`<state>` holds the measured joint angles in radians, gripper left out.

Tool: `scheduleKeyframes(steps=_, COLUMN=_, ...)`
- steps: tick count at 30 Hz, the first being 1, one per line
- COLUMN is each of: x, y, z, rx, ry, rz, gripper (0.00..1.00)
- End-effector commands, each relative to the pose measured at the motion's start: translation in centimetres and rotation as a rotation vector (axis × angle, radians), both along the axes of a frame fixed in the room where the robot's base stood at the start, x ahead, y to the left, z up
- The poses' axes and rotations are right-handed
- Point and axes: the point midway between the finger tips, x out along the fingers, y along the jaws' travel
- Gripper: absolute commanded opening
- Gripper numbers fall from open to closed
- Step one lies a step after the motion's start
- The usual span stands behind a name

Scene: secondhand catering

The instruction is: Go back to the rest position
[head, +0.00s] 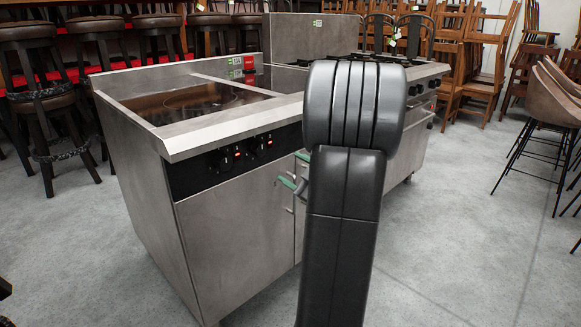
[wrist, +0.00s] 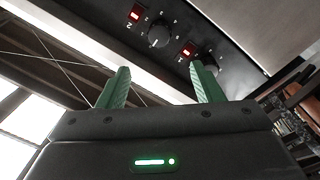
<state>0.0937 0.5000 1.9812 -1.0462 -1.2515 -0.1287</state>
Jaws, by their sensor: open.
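My gripper (wrist: 160,90) shows in the wrist view with its two green fingers spread apart and nothing between them. Beyond the fingers is the stove's dark control panel (wrist: 205,25) with knobs and red lights. In the head view my arm rises in the middle and hides part of the stove. A green fingertip of my gripper (head: 291,184) shows to the left of the arm, in front of the steel cabinet front, below the knobs. I cannot tell whether it touches the cabinet.
The steel stove (head: 235,225) with a black glass top (head: 190,101) stands close ahead. Dark bar stools (head: 35,85) line the back left. Stacked wooden chairs (head: 485,55) stand at the back right, and brown padded chairs (head: 550,100) at the right. The grey floor (head: 460,220) at right front is clear.

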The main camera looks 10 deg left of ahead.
Motion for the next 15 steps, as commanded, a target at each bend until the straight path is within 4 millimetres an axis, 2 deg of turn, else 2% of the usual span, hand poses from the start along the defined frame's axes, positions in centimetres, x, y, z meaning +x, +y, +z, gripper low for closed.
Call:
scheduleKeyframes(steps=8, x=0.1, y=0.2, z=0.0, rx=-0.001, ry=0.000, rz=0.001, gripper=0.60)
scheduleKeyframes(steps=15, x=1.8, y=2.3, z=0.0, rx=0.000, ry=-0.002, rz=0.005, gripper=0.60)
